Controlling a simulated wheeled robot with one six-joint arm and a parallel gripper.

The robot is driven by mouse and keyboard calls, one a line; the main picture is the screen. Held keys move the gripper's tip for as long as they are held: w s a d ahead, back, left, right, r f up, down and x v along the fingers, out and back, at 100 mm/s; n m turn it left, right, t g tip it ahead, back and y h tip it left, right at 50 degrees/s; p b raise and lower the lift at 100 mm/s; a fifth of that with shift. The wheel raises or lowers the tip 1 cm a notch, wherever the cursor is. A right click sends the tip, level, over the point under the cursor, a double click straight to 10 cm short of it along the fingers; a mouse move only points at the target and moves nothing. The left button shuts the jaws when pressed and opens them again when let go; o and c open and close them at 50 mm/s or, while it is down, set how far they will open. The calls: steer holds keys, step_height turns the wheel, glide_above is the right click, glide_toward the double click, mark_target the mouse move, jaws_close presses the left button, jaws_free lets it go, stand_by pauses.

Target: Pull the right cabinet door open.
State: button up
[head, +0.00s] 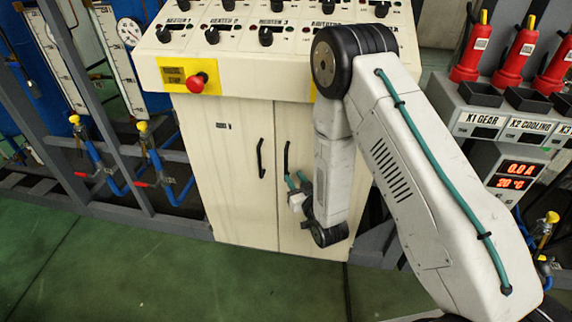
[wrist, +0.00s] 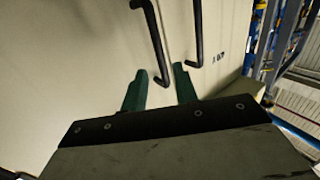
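The cream cabinet has two doors under a sloped control panel. The right cabinet door (head: 298,226) is shut, with a black bar handle (head: 287,157) near the centre seam. My gripper (head: 296,179) is at the lower end of this handle, with green fingers pointing at the door. In the wrist view my gripper (wrist: 160,74) is open, and the end of the right door's handle (wrist: 153,38) shows between the fingertips, with gaps to both. I cannot tell how deep the handle sits between them. My arm hides part of the right door.
The left door (head: 232,190) is shut, and its handle (head: 261,158) stands close beside; it also shows in the wrist view (wrist: 197,30). A red stop button (head: 197,83) sticks out above. Pipes with yellow valves (head: 143,128) stand left. Green floor (head: 200,285) in front is clear.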

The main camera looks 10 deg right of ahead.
mark_target(287, 165)
steer(key=x, duration=0.7)
steer(key=shift+w+r, duration=0.3)
steer(key=shift+w, duration=0.1)
jaws_close()
